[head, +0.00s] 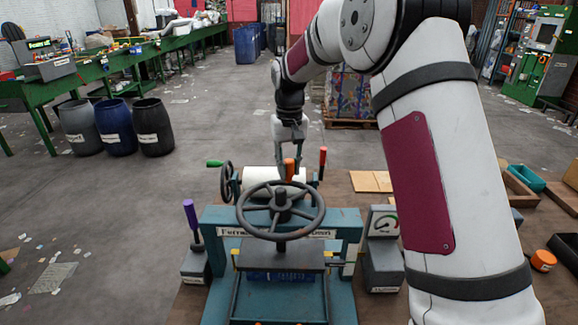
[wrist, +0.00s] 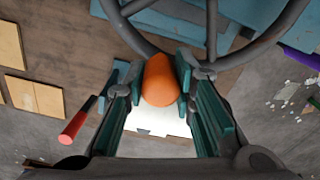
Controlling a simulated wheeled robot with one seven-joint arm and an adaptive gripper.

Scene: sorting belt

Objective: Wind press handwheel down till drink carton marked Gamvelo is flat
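The dark grey handwheel (head: 281,210) tops a teal press (head: 345,222), with an upright orange handle (head: 289,168) on its far rim. My gripper (head: 291,165) comes down over this handle. In the wrist view, my gripper (wrist: 160,80) has a finger on each side of the orange handle (wrist: 160,82), seemingly closed against it. The flat grey pressing plate (head: 282,257) sits below the wheel. A blue object (head: 283,276) shows just under the plate, mostly hidden; I cannot read any marking on it.
A white roller with a green-handled crank (head: 226,180) and a red lever (head: 322,160) are behind. Barrels (head: 114,127) stand at far left.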

